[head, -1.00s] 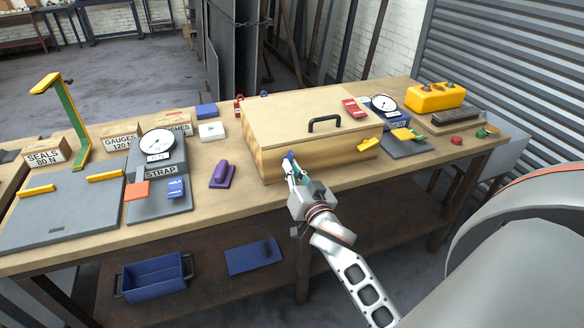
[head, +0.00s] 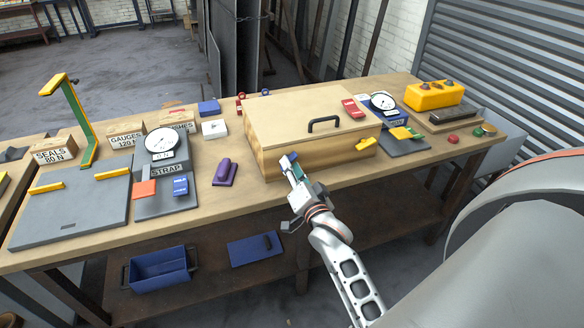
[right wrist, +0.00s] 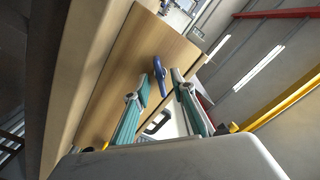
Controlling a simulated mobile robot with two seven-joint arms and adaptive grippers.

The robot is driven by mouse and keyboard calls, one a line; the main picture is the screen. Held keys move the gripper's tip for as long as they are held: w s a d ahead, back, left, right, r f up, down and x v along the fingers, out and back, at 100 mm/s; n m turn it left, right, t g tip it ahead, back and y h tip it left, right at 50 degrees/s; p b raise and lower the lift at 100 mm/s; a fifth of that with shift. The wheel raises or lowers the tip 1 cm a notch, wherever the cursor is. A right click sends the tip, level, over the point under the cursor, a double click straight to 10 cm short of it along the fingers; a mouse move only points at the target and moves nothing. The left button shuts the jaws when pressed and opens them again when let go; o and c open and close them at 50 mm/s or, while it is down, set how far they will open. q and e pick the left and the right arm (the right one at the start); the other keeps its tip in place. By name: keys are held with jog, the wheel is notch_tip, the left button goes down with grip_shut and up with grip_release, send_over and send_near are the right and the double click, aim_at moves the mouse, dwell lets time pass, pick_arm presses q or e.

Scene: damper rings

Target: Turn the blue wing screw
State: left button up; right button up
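The blue wing screw (head: 287,161) is on the front face of the wooden box (head: 268,166), left of the middle. It also shows in the right wrist view (right wrist: 158,76) as a narrow blue wing against the tan panel. My right gripper (head: 291,166) is in front of the box face at the screw. In the right wrist view, its two teal-padded fingers (right wrist: 161,84) stand apart, one on each side of the screw. I cannot tell whether a pad touches it. My left gripper is not in view.
A yellow wing-shaped part (head: 367,144) is on the box front's right side. A purple block (head: 225,173) lies left of the box. The bench in front of the box is narrow.

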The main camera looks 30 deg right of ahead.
jog(key=shift+p+v, duration=0.5)
jog(key=shift+v, duration=0.4)
jog(key=p+v, duration=0.2)
jog(key=v, duration=0.4)
jog(key=shift+s, duration=0.15)
jog(key=shift+d, duration=0.15)
